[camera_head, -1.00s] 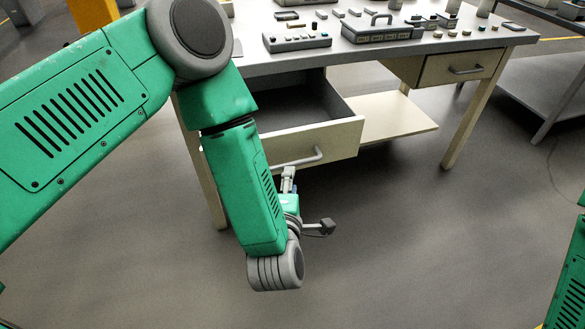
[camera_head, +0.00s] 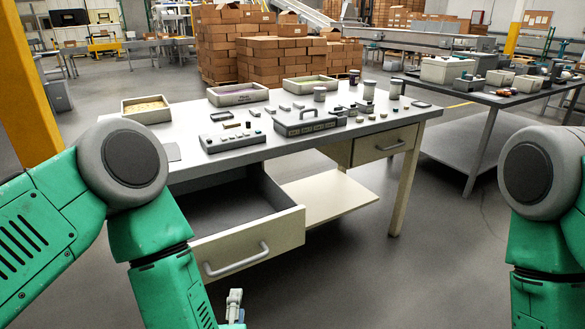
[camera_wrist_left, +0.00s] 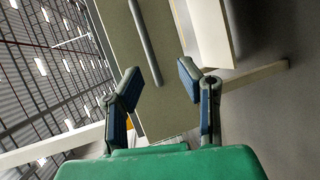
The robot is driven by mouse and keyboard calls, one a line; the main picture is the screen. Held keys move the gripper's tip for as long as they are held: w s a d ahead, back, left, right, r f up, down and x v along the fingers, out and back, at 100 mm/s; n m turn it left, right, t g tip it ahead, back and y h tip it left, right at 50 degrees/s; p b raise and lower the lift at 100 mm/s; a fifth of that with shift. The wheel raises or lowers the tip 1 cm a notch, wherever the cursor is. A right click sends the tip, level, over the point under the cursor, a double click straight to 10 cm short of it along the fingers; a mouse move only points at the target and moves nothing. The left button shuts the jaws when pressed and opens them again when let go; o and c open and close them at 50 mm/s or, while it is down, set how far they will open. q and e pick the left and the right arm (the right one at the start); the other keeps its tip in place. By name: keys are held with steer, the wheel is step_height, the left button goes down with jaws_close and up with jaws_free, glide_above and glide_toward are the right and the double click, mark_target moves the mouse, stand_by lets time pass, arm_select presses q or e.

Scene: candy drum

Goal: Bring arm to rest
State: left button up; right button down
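My left arm comes in from the left in the head view and hangs down in front of the desk. Only part of my left gripper (camera_head: 235,306) shows there, at the bottom edge, below the open drawer's handle. In the left wrist view my left gripper (camera_wrist_left: 160,88) has its two blue-padded fingers spread apart with nothing between them. The drawer front and its handle (camera_wrist_left: 146,42) lie beyond the fingers, apart from them. My right arm stands at the right edge of the head view; its gripper is out of the picture.
The desk's left drawer (camera_head: 250,240) is pulled out and empty; the right drawer (camera_head: 384,146) is shut. On the desktop (camera_head: 190,130) are trays, a keypad box (camera_head: 232,140), a handled case (camera_head: 308,122) and jars. A second table (camera_head: 500,98) stands right. Floor between is clear.

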arm_select(q)
steer(key=s+a+f+m+g+h+p, duration=0.1)
steer(key=s+a+f+m+g+p, duration=0.2)
steer(key=s+a+m+g, duration=0.4)
steer(key=s+a+f+m+g+h+p, duration=0.1)
steer(key=s+a+f+m+g+p, duration=0.2)
steer(key=s+m, duration=1)
steer(key=s+a+f+g, duration=0.2)
steer(key=s+a+g, duration=0.1)
steer(key=a+g, duration=0.1)
steer(key=shift+s+a, duration=0.15)
steer(key=shift+a, duration=0.25)
steer(key=shift+f, duration=0.1)
